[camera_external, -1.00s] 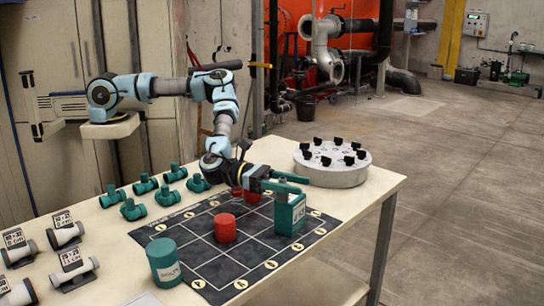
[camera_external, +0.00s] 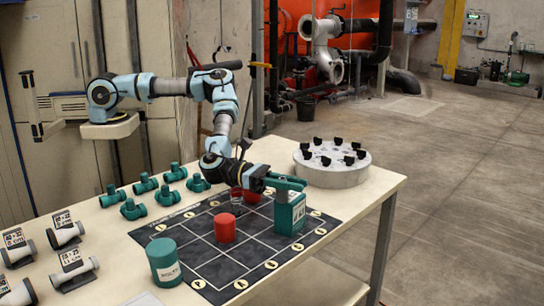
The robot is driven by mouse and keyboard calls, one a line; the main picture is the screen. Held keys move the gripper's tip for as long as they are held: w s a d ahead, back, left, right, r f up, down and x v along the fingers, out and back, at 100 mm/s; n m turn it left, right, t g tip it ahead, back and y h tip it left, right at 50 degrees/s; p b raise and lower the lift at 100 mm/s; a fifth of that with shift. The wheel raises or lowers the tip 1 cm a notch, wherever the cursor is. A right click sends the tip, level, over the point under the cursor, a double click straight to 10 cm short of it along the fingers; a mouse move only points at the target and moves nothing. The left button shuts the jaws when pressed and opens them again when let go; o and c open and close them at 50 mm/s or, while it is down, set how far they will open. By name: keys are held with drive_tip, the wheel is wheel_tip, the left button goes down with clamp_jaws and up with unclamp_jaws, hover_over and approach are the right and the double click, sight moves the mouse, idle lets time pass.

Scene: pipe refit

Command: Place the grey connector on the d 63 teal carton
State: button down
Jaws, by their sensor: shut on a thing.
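A teal carton (camera_external: 288,219) with a white label stands upright on the right side of the black grid mat (camera_external: 210,262); its print is too small to read. My gripper (camera_external: 291,184) is at the carton's top, with its teal fingers close together and shut on the carton's upper part. The exact contact is partly hidden. Several light grey pipe connectors with black-and-white tags stand at the table's left edge, among them one at the back (camera_external: 65,236) and one nearer the front (camera_external: 74,274). I cannot tell which one is the task's connector.
A red cylinder (camera_external: 225,229) stands mid-mat; more red shows behind it by my wrist. A teal canister (camera_external: 164,262) stands at the mat's front left. Several teal fittings (camera_external: 133,210) stand at back left. A grey round block (camera_external: 333,171) with black clips stands at back right.

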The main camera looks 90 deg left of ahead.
drive_tip(key=shift+w+a+r+b, duration=1.05)
drive_tip(key=shift+w+r+b, duration=0.1)
drive_tip(key=shift+r, duration=3.6)
wheel_tip(320, 180, down, 9)
drive_tip(key=p, duration=0.2)
drive_tip(key=shift+p, duration=0.3)
drive_tip(key=shift+f, duration=0.3)
drive_tip(key=c, duration=0.8)
unclamp_jaws()
drive_tip(key=shift+o, duration=0.2)
drive_tip(key=shift+r, duration=0.1)
